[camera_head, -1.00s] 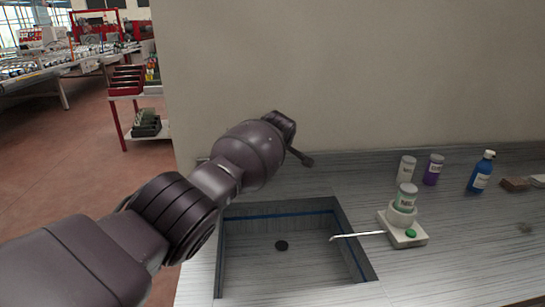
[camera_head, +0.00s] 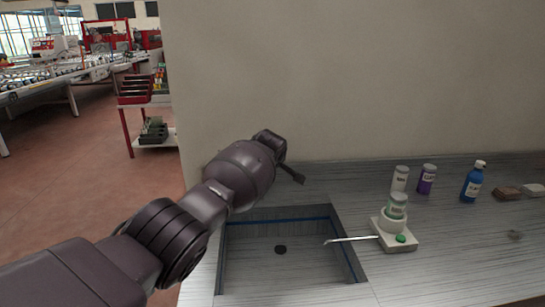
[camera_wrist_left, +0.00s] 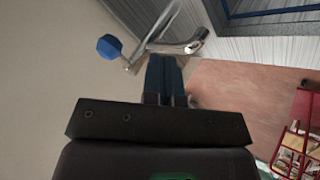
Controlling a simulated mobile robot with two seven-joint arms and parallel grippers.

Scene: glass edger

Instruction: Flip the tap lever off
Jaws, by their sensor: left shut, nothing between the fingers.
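The chrome tap (camera_wrist_left: 178,46) shows in the left wrist view, with a blue lever knob (camera_wrist_left: 109,47) to its left on a thin metal stem. My left gripper (camera_wrist_left: 165,62) is shut and empty. Its dark fingertips are close below the tap's chrome body in that view, and the knob is left of them. I cannot tell whether they touch the tap. In the head view my left arm (camera_head: 240,175) reaches over the sink's left back corner and hides the tap and the fingers. My right gripper is not in view.
The sink (camera_head: 290,270) is sunk into the grey counter (camera_head: 450,260). Right of it stand a white device (camera_head: 400,238) with a thin rod over the sink edge, a purple jar (camera_head: 427,180) and a blue bottle (camera_head: 472,183). A plain wall (camera_head: 350,80) rises behind.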

